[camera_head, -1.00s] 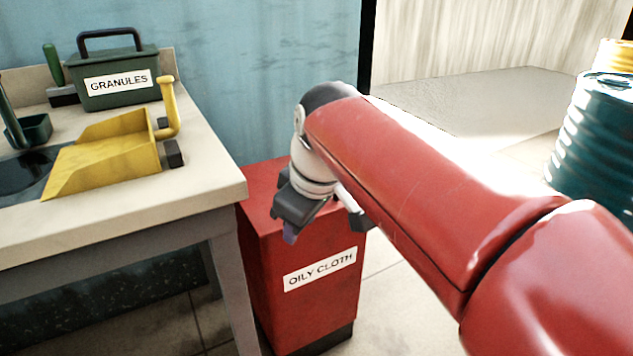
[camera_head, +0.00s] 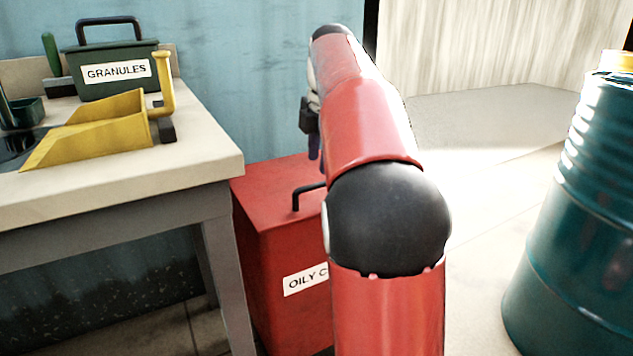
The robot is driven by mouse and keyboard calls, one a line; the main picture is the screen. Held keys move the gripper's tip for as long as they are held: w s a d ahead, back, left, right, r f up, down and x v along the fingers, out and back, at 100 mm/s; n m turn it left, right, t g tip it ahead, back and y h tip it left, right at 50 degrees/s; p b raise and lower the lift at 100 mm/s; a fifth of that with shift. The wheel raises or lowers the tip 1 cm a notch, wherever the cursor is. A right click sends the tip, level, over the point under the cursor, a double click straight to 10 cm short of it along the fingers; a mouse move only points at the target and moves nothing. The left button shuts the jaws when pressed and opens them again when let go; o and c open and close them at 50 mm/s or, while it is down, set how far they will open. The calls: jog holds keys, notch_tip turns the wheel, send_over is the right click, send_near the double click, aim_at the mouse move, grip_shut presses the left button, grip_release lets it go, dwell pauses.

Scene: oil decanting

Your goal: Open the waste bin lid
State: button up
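The waste bin (camera_head: 270,240) is a red box labelled "OILY CLOTH", standing on the floor right of the workbench. Its red lid (camera_head: 262,185) lies flat and looks shut. A black bar handle (camera_head: 303,195) stands up from the lid, its right end hidden behind my arm. My gripper (camera_head: 314,150) is above the bin's back right part, beyond the handle in the picture and apart from it. Only a dark edge of the gripper shows; my arm hides the rest, so its fingers cannot be made out. The bin's right side is also hidden by my arm.
The workbench (camera_head: 200,165) at left holds a yellow dustpan (camera_head: 95,135), a green "GRANULES" box (camera_head: 118,72) and a brush (camera_head: 53,62). A teal drum (camera_head: 575,230) stands at right. A blue wall is behind; floor between bin and drum is clear.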

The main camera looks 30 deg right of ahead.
aim_at(317, 185)
jog(key=f, duration=0.2)
jog(key=w+f+b, duration=0.1)
jog(key=f, duration=0.2)
jog(key=shift+f, duration=0.3)
grip_shut()
